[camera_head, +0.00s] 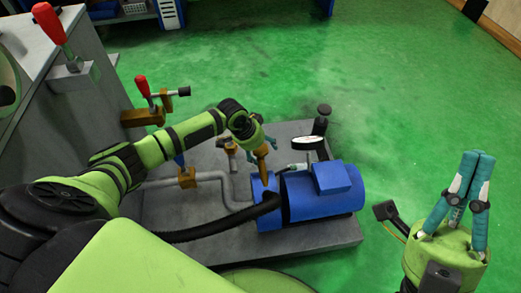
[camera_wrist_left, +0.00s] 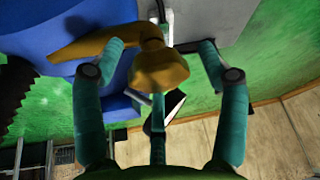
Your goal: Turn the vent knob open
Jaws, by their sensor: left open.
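The brass-coloured vent knob (camera_wrist_left: 158,72) shows large in the left wrist view, with a curved brass arm running left from it over a blue body. In the head view a brass piece (camera_head: 262,167) stands at the left end of the blue motor (camera_head: 325,192), partly hidden by my left arm. My left gripper (camera_wrist_left: 160,46) is open, its teal fingers on either side of the knob, with gaps visible on both sides. My right gripper (camera_head: 478,158) is at the right of the head view, fingers pointing up and tips together, with nothing visible between them.
A grey base plate (camera_head: 215,244) carries the motor, grey pipes (camera_head: 220,181) and a dial gauge (camera_head: 307,142). A grey machine housing with red-handled levers (camera_head: 49,22) stands at the left. A black hose (camera_head: 225,224) crosses in front. Green floor (camera_head: 400,90) is clear behind.

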